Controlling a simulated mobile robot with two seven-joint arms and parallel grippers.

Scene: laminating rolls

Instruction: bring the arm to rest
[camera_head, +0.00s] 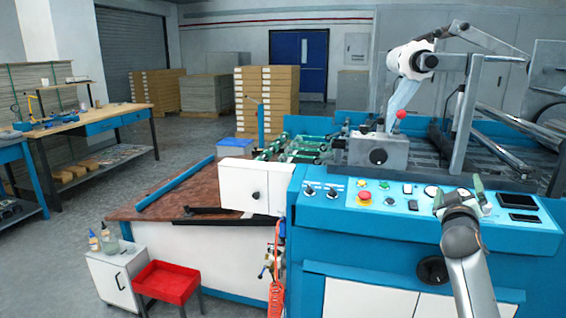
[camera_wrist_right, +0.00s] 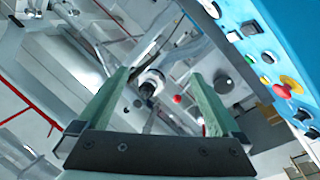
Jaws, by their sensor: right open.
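My right gripper (camera_head: 459,193) is in front of the blue machine's control panel, at the right of the head view. Its two green fingers stand apart with nothing between them. In the right wrist view, the open gripper (camera_wrist_right: 160,100) shows both green fingers and an empty gap, with the panel (camera_wrist_right: 265,60) beyond at the upper right. My left gripper is not in view.
The blue laminating machine (camera_head: 330,212) fills the right side. Its panel carries a red emergency button (camera_head: 364,197) and several other controls. A red bin (camera_head: 166,283) and a white cabinet (camera_head: 113,277) stand at the lower left. Grey floor (camera_head: 200,160) is open behind.

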